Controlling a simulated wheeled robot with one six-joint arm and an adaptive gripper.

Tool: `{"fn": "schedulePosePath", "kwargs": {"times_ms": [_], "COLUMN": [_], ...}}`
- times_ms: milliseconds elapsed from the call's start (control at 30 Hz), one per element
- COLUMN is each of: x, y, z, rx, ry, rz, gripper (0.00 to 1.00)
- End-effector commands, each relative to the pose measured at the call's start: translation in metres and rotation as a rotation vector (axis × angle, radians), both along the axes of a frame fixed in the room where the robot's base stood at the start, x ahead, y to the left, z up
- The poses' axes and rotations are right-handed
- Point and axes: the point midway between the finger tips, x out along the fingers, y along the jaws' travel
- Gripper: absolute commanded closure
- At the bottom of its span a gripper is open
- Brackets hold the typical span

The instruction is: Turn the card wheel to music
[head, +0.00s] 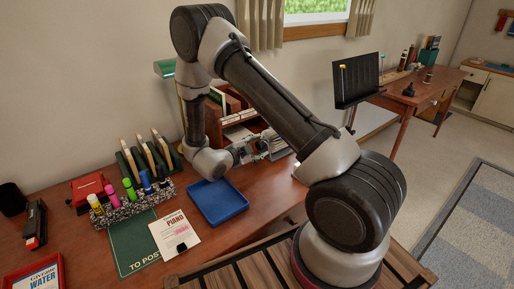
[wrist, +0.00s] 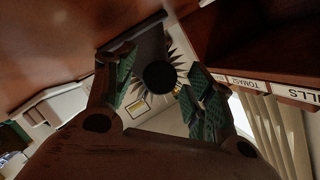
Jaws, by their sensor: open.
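The card wheel (wrist: 183,52) shows in the wrist view as a fan of cards spreading out behind a round dark knob (wrist: 160,77). My gripper (wrist: 157,72) is open, with one green-padded finger on each side of the knob. I cannot tell whether either finger touches it. In the head view my gripper (head: 262,148) reaches over the desk in front of the wooden shelf unit, and its jaws are small there. The card wheel is mostly hidden or too small to make out in that view. I cannot read which card is on top.
The desk (head: 120,215) holds a blue tray (head: 218,202) below my wrist, a printed piano sheet (head: 175,236), a green "TO POST" mat (head: 130,252) and a rack of markers (head: 128,207). The wooden shelf (wrist: 240,75) with name labels stands close beside my gripper.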

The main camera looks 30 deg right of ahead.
Motion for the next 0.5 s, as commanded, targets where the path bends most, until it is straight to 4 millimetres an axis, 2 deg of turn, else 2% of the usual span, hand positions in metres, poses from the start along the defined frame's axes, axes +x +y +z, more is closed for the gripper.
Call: {"fn": "schedulePosePath", "kwargs": {"times_ms": [300,500], "x": [0.0017,0.0017], "y": [-0.0033,-0.0032], "z": [-0.0009,-0.0008], "rx": [0.0,0.001], "ry": [-0.001,-0.002], "rz": [0.0,-0.001], "gripper": [0.48,0.84]}}
